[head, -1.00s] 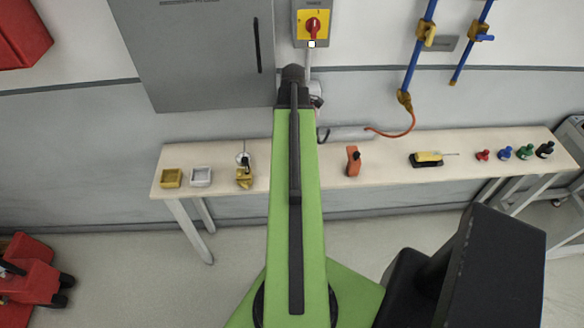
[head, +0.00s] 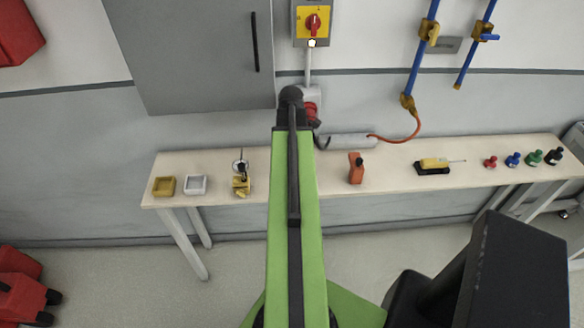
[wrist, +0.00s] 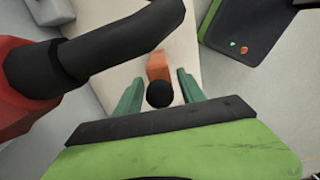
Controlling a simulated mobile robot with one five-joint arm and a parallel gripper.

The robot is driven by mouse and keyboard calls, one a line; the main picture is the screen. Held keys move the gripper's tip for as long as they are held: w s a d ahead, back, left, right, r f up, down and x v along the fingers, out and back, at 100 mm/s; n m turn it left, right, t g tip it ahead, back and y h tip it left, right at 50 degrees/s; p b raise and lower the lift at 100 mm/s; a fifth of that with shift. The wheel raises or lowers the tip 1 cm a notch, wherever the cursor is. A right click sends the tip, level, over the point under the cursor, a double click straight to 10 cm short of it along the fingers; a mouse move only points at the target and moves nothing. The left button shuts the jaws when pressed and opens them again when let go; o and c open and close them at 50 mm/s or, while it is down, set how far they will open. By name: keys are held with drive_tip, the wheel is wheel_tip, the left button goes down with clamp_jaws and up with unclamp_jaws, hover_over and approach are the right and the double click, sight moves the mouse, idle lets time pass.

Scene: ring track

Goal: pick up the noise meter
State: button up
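The noise meter (head: 356,170) looks to be the orange block with a black ball on top, standing on the bench right of my arm in the head view. In the wrist view its orange body (wrist: 158,66) and black ball (wrist: 159,95) appear between the two green fingers of my gripper (wrist: 158,84). The fingers are apart, with visible gaps on both sides of the ball. I cannot tell how far the meter lies beyond the fingertips. In the head view my gripper is hidden behind my green arm.
A red plug (wrist: 22,85) with a thick black cable (wrist: 120,45) fills the wrist view's left, close to the fingers. On the bench (head: 390,178) a yellow tester (head: 434,163) and several small bottles stand right; two small trays and a yellow-based stand (head: 241,184) are left.

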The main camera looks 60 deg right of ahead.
clamp_jaws()
idle(1.2)
